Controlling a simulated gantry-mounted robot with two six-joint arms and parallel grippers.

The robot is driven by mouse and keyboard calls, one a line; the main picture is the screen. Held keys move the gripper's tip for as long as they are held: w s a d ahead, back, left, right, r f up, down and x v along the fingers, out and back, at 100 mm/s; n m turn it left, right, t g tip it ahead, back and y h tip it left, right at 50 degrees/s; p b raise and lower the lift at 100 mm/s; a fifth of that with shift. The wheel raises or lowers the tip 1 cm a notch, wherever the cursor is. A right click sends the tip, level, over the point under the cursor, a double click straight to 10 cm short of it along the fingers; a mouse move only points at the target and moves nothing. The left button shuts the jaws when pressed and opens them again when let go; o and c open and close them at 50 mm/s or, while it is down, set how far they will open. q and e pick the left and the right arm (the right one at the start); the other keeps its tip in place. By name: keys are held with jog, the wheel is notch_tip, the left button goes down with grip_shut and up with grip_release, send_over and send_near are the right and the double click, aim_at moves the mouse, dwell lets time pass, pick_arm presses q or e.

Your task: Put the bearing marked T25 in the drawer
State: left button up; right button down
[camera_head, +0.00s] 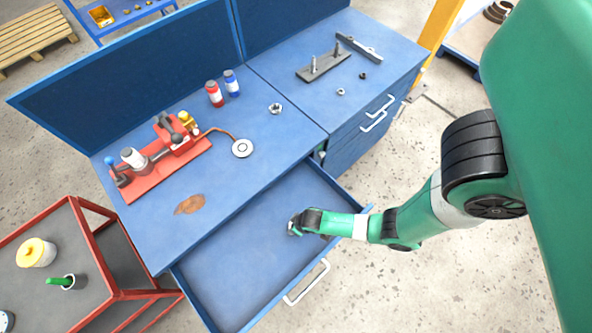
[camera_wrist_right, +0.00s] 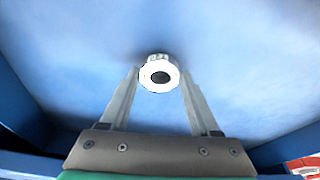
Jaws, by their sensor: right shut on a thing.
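My right gripper (camera_head: 293,226) reaches from the right into the open blue drawer (camera_head: 233,275). In the right wrist view the gripper (camera_wrist_right: 159,80) is shut on a ring-shaped bearing (camera_wrist_right: 147,83) with a pale face and a dark bore, held between the fingertips. The drawer floor (camera_wrist_right: 235,65) lies behind the bearing; I cannot tell whether the bearing touches it. No marking T25 is readable. In the head view the bearing is too small or hidden to make out clearly. My left gripper is not in view.
The blue bench (camera_head: 240,185) carries a red valve fixture (camera_head: 165,160), a round gauge-like disc (camera_head: 243,148), red (camera_head: 214,94) and blue (camera_head: 232,84) bottles, and a nut (camera_head: 275,108). A red cart (camera_head: 80,255) stands left. The rest of the drawer floor looks empty.

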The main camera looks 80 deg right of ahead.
jog(key=shift+c, duration=0.2)
grip_release()
jog(key=p+v, duration=0.9)
jog(key=v, duration=0.2)
jog(key=shift+r, duration=0.35)
